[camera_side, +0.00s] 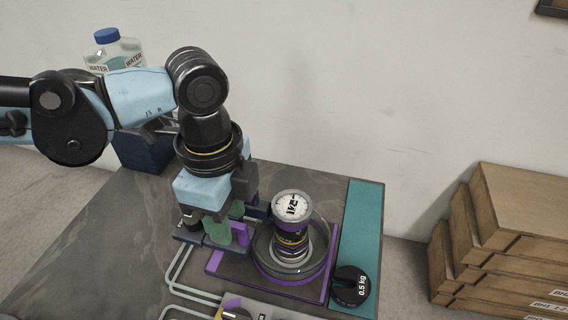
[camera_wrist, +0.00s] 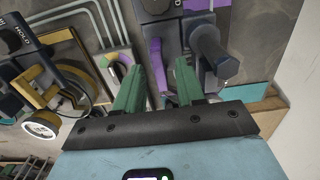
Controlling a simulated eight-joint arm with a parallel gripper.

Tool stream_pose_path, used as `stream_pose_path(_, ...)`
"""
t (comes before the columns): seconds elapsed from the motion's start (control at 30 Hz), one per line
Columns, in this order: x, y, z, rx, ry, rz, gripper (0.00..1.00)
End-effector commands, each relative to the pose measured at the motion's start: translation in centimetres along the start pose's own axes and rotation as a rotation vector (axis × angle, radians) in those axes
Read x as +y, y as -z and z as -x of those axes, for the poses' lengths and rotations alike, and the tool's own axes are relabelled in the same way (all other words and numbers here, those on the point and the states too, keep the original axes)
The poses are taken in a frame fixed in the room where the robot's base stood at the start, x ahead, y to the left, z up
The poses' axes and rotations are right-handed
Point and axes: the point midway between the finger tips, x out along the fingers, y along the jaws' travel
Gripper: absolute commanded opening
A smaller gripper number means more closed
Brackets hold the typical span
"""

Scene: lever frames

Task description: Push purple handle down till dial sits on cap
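The purple handle (camera_wrist: 158,66) shows in the wrist view as a bar between my gripper's two green fingers. My gripper (camera_wrist: 158,78) is open, one finger each side of it, with visible gaps. In the side view my gripper (camera_side: 229,232) points down beside the purple-trimmed frame, and a bit of purple shows by the fingers. A white round dial (camera_side: 291,204) tops a dark banded column inside a ring with a purple edge (camera_side: 290,277). I cannot make out a separate cap, nor whether the dial rests on one.
A black 0.5 kg weight (camera_side: 350,288) stands on the teal strip (camera_side: 360,225) at the right. A yellow-trimmed unit with a white dial (camera_wrist: 42,125) is left in the wrist view. A dark knob (camera_wrist: 228,68) is close to the right finger.

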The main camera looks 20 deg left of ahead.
Motion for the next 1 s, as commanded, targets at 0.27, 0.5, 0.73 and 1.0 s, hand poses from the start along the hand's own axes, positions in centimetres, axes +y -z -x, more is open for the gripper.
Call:
stream_pose_path(0.27,0.0,0.0,1.3,0.0,-0.001,0.0,0.38)
stream_pose_path(0.5,0.0,0.0,5.3,0.0,0.0,0.0,0.38)
stream_pose_path(0.73,0.0,0.0,9.2,0.0,0.0,0.0,0.38)
stream_pose_path(1.0,0.0,0.0,11.7,0.0,0.0,0.0,0.38)
